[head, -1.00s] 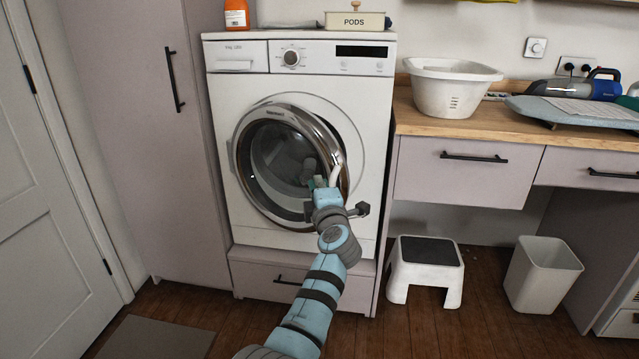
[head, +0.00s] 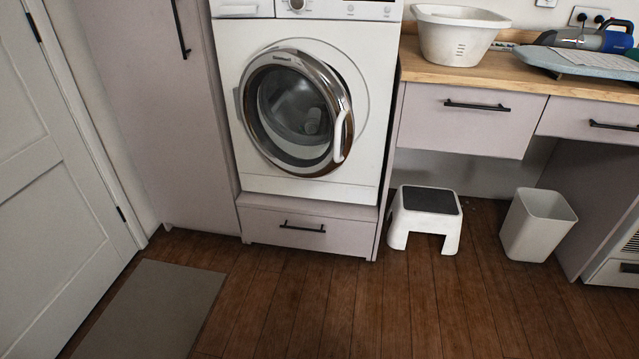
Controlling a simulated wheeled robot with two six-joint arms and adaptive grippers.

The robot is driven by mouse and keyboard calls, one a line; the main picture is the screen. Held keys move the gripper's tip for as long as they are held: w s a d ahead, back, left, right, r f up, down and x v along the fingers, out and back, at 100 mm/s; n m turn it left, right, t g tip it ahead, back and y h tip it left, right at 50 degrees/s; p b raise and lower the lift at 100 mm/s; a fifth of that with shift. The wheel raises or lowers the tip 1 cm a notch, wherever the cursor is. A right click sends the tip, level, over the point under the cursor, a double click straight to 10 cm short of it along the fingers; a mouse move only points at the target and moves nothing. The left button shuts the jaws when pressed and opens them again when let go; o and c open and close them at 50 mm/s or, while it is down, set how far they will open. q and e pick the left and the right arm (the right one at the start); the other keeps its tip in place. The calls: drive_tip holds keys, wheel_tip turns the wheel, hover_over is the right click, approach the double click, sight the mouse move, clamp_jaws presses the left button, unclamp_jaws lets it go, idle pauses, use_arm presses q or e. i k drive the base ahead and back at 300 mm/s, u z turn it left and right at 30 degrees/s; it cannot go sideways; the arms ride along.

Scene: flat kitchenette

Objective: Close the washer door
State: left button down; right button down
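The washer (head: 226,150) is white and stands between a tall cabinet and the counter. Its round door (head: 341,92) has a chrome rim and dark glass, with a pale handle (head: 343,137) on its right side. The door lies at or very near the washer's front. Neither of my grippers is in view, and nothing touches the door in the picture.
A drawer (head: 260,226) is below the washer. A step stool (head: 398,227) and a white bin (head: 535,235) stand to the right. A grey mat (head: 150,310) lies at the lower left. A basin (head: 455,40) sits on the counter (head: 430,78). The floor in front is clear.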

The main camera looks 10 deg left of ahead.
sight(286, 59)
drive_tip(key=k, duration=0.35)
drive_tip(key=u, duration=0.85)
drive_tip(key=i, duration=0.95)
drive_tip(key=z, duration=2.05)
